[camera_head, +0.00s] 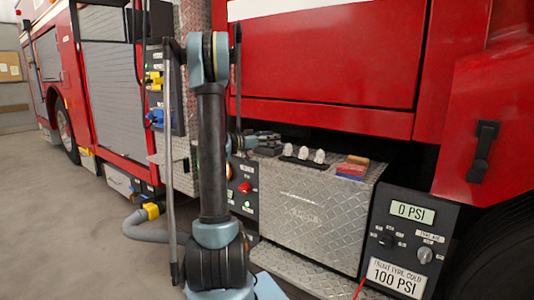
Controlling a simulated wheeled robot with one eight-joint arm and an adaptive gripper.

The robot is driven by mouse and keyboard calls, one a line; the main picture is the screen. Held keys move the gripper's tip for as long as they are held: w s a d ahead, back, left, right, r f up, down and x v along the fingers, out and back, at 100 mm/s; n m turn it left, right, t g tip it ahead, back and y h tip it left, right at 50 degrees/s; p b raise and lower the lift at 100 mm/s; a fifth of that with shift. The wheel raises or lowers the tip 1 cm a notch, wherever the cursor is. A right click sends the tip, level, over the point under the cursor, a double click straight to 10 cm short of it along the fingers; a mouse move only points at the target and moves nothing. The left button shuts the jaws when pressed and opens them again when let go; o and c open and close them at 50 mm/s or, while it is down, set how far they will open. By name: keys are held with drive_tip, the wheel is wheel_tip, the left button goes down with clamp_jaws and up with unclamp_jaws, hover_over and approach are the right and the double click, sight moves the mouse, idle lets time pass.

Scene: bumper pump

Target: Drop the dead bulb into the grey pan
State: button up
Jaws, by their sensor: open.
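Several white bulbs stand in a dark rack on the diamond-plate bumper top, among them a left bulb (288,149), a middle bulb (304,153) and a right bulb (320,156). I cannot tell whether any of them is the dead bulb. My gripper (272,143) is open just left of and behind the rack, above the bumper's left end. It is small and partly hidden by my arm, and I see nothing between its fingers. A lamp panel (245,188) with a red lamp (244,187) is on the bumper's left front. I cannot make out a grey pan.
Red and blue blocks or cloths (352,167) lie right of the rack. The diamond-plate bumper (315,210) has a step below. A gauge box (408,240) reading 0 PSI stands at the right. A red truck body overhangs the bumper. Floor at the left is open.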

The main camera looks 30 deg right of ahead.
drive_tip(key=w+a, duration=0.1)
drive_tip(key=a, duration=1.1)
idle(0.4)
drive_tip(key=s+a+f+n+t+y, duration=0.1)
drive_tip(key=s+a+f+n+y, duration=0.5)
drive_tip(key=s+a, duration=0.4)
drive_tip(key=s+a+f+n+t+y, duration=0.1)
drive_tip(key=s+a+f+n+y, duration=0.5)
drive_tip(key=s+a, duration=0.5)
drive_tip(key=s+a+f+n+t+y, duration=0.1)
drive_tip(key=s+a+f+n+y, duration=0.5)
drive_tip(key=s+a, duration=0.5)
drive_tip(key=shift+s+a+f+n, duration=0.2)
drive_tip(key=shift+a+f+n, duration=0.3)
drive_tip(key=shift+a+f, duration=0.25)
